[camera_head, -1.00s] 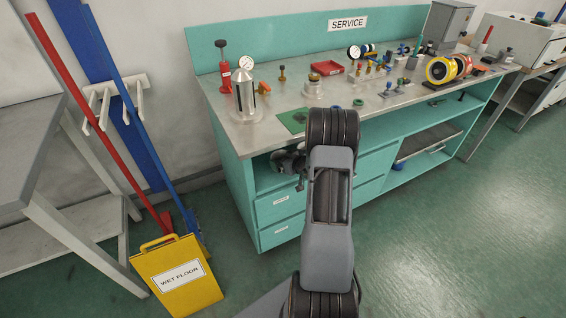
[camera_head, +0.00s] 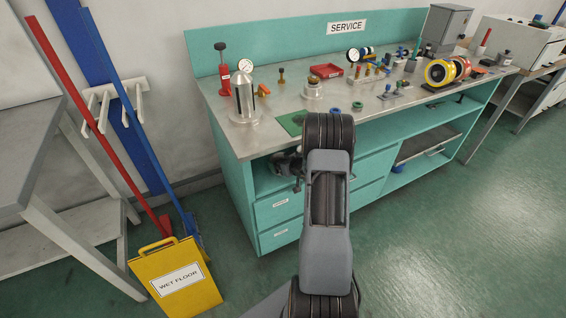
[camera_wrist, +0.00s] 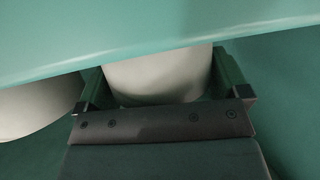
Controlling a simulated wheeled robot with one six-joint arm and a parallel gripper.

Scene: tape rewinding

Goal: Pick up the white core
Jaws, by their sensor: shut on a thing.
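The white core (camera_wrist: 160,78) is a pale, rounded cylinder in the upper middle of the wrist view. My gripper (camera_wrist: 163,95) is shut on it, with one dark finger at each side. A teal panel edge (camera_wrist: 150,38) crosses in front and hides the core's upper part. In the head view my arm blocks the line to the bench's lower front, and neither the core nor the fingers can be made out there.
A second pale rounded thing (camera_wrist: 36,108) lies left of the gripper. The teal service bench (camera_head: 236,190) has open shelves and drawers, with gauges and small fittings on top. A yellow wet floor sign (camera_head: 178,279) stands at left. The floor at right is clear.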

